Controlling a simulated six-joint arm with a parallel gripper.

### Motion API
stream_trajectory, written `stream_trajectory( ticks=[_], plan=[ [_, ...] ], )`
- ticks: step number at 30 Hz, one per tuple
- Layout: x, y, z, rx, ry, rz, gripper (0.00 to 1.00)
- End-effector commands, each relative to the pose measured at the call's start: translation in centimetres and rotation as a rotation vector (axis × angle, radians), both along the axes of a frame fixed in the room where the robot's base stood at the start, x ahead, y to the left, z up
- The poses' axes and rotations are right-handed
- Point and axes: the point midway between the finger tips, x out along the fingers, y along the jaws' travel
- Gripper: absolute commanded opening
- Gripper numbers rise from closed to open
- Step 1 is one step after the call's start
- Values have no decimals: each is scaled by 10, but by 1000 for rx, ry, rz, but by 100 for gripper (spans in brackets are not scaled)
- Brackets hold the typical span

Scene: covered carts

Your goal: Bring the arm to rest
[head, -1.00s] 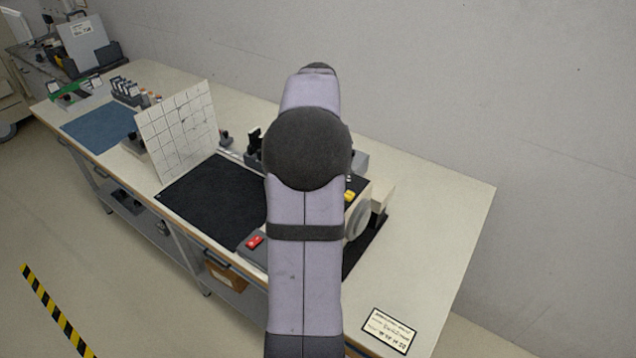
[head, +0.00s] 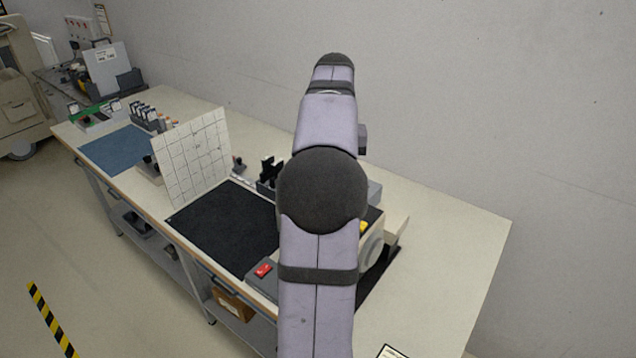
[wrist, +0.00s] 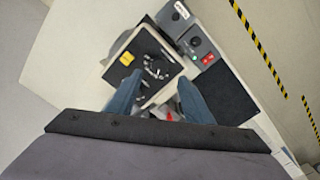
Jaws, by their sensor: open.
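My arm rises through the middle of the head view in front of the workbench (head: 450,260). Its gripper end is hidden there behind my own arm links. In the wrist view my gripper (wrist: 158,97) shows as two blue-grey fingers spread apart, with nothing between them that I can see gripped. It hangs above a pale machine with a dark dial face (wrist: 150,65) and a yellow patch, apart from it as far as I can tell.
A black mat (head: 225,225) and an upright gridded white panel (head: 192,160) are left of my arm. A grey control box with a red switch (head: 263,270) sits at the bench's front edge. A blue mat (head: 115,148) lies farther left. The bench's right end is mostly clear.

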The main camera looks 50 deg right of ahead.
Motion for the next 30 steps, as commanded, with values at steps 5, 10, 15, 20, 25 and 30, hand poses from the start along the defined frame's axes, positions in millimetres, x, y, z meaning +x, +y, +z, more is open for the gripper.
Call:
stream_trajectory(
  ticks=[5, 10, 15, 20, 25, 30],
  plan=[
    [1, 1, -1, 1, 1, 4, 46],
    [20, 25, -11, 2, 1, 64, 46],
    [53, 85, -36, 4, 3, 205, 46],
    [73, 166, -70, 3, 3, 386, 46],
    [67, 253, -109, 1, 2, 580, 46],
    [36, 322, -144, 0, 2, 755, 46]
  ],
)
